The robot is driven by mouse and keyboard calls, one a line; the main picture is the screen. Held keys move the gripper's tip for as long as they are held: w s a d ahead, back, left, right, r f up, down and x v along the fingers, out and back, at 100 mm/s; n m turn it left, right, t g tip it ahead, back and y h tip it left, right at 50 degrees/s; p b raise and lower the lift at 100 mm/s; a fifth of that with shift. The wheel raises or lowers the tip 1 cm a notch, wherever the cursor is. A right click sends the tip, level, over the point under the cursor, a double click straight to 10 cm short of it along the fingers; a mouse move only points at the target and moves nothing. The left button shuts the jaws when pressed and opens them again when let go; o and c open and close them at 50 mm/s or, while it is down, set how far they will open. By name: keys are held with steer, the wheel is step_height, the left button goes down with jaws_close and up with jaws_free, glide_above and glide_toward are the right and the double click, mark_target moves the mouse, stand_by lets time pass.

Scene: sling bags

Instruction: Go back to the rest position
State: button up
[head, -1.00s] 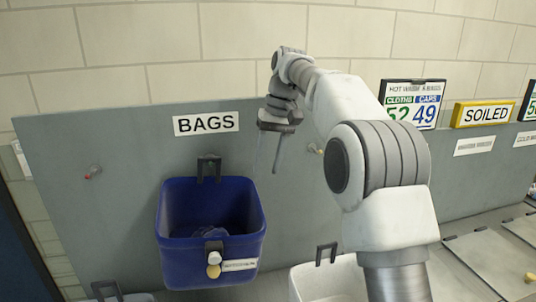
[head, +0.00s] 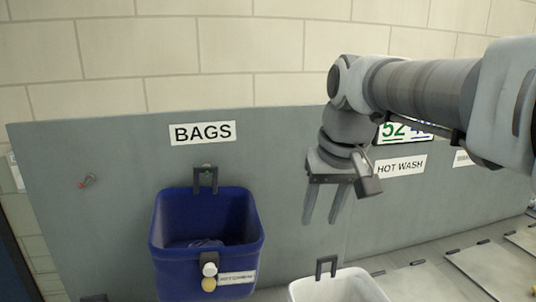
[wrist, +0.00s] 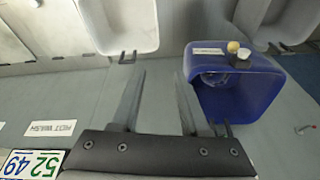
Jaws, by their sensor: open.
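My gripper (head: 322,222) is open and empty in the head view. Its fingers point down in front of the grey panel, right of the blue bin and above the white bin. In the wrist view my gripper (wrist: 157,75) shows two spread fingers with nothing between them. The blue bin (head: 207,262) hangs by a hook on the panel under the BAGS sign (head: 202,133). Something dark lies inside it, too dim to make out. The blue bin also shows in the wrist view (wrist: 245,98), right of the fingers and apart from them.
A white bin (head: 340,287) hangs at the bottom of the head view, below my gripper. The HOT WASH label (head: 401,166) is on the grey panel (head: 100,210). A small red-tipped peg (head: 87,181) sticks out at left. Flat grey panels (head: 500,270) lie at lower right.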

steer(key=s+d+f+t+b, duration=0.1)
steer(key=s+d+f, duration=0.1)
steer(key=s+f, duration=0.4)
steer(key=s+d+f+m+t+h+b, duration=0.1)
steer(key=s+d+f, duration=0.2)
steer(key=s+f, duration=0.3)
steer(key=shift+s, duration=1.25)
